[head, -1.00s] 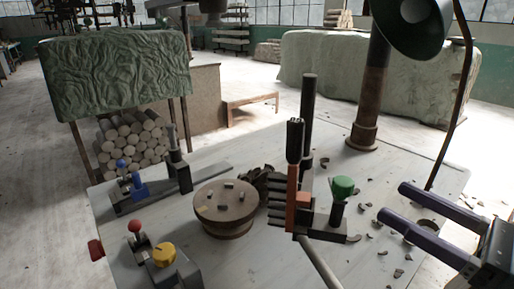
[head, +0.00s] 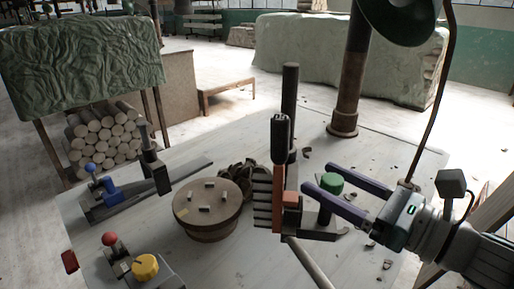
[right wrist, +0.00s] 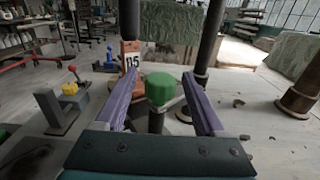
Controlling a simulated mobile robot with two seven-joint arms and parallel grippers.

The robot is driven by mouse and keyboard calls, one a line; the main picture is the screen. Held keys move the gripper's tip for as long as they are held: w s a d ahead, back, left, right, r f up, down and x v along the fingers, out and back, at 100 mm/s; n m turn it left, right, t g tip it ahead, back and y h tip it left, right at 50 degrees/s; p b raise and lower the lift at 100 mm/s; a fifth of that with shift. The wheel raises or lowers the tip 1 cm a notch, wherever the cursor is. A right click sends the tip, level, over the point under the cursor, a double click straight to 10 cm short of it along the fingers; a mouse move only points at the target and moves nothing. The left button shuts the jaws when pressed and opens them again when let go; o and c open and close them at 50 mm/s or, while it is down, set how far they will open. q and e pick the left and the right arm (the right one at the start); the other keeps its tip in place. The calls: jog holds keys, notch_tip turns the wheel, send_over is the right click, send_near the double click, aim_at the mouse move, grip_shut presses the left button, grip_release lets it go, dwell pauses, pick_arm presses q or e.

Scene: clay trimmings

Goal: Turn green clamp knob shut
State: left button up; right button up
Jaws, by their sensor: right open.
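The green clamp knob (head: 331,182) sits on top of a dark upright post at the right of the clamp stand (head: 291,208), which has an orange block and dark comb-like fins. My right gripper (head: 318,191) is open, its two purple fingers reaching in from the right on either side of the knob. In the right wrist view the green knob (right wrist: 160,89) stands between the fingertips, with a gap visible on both sides. My left gripper is not in view.
A round wooden turntable (head: 208,208) with small blocks stands left of the clamp. A yellow knob (head: 145,266), a red ball lever (head: 109,239) and a blue ball lever (head: 90,168) are further left. A lamp post (head: 349,90) rises behind. Clay trimmings lie on the table's right side.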

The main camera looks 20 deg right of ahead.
grip_shut()
dwell(0.5)
